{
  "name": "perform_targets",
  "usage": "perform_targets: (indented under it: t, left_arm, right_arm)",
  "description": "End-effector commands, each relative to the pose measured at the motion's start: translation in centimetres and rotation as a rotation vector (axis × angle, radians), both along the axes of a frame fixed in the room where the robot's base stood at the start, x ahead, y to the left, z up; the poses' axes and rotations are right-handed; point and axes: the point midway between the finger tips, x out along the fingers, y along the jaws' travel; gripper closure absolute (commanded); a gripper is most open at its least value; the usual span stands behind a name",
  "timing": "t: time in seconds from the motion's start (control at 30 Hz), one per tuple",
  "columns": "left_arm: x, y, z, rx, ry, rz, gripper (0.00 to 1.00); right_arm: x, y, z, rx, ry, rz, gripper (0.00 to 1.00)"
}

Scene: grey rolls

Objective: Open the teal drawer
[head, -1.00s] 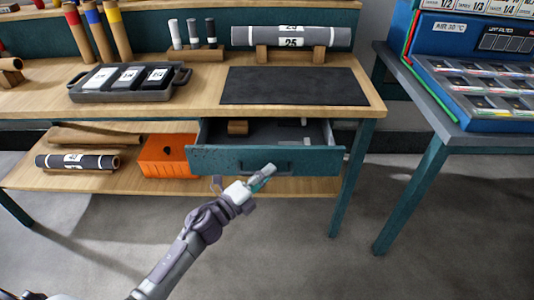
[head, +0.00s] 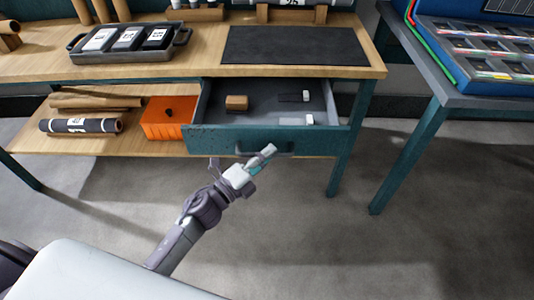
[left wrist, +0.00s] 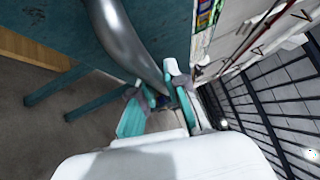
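The teal drawer (head: 214,142) sits under the right side of the wooden workbench and is pulled well out, so its grey inside shows. Its dark bar handle (head: 284,149) is on the front. My left gripper (head: 264,155) is at the handle, its arm reaching in from below left. In the left wrist view, the metal handle (left wrist: 122,38) curves down to between the teal-and-white fingers of the left gripper (left wrist: 165,90), which look closed around it. The exact contact is partly hidden. My right gripper is in neither view.
The drawer holds a brown block (head: 236,103) and small black-and-white items (head: 305,96). An orange bin (head: 165,118) and a dark roll (head: 80,125) lie on the lower shelf. A second table (head: 430,125) stands at right. The floor before the drawer is clear.

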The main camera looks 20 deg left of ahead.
Motion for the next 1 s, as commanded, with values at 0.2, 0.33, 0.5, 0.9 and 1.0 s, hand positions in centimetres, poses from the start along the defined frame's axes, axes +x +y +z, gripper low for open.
perform_targets:
  t: [0.2, 0.33, 0.5, 0.9, 1.0]
  left_arm:
    - [0.0, 0.0, 0.0, 0.0, 0.001, 0.001, 0.61]
    - [0.0, 0.0, 0.0, 0.0, 0.001, 0.001, 0.61]
    - [-0.3, 0.2, -0.1, 0.0, 0.001, 0.001, 0.61]
    - [-6.9, 3.9, -1.3, 0.0, 0.005, 0.001, 0.61]
    - [-8.4, 4.7, -1.5, 0.001, 0.004, 0.001, 0.61]
  right_arm:
    - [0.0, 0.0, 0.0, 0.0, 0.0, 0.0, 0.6]
    - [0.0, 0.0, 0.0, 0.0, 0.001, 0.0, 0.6]
    - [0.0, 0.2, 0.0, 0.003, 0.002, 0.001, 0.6]
    - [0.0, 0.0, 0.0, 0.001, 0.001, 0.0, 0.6]
    - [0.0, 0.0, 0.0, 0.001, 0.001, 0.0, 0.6]
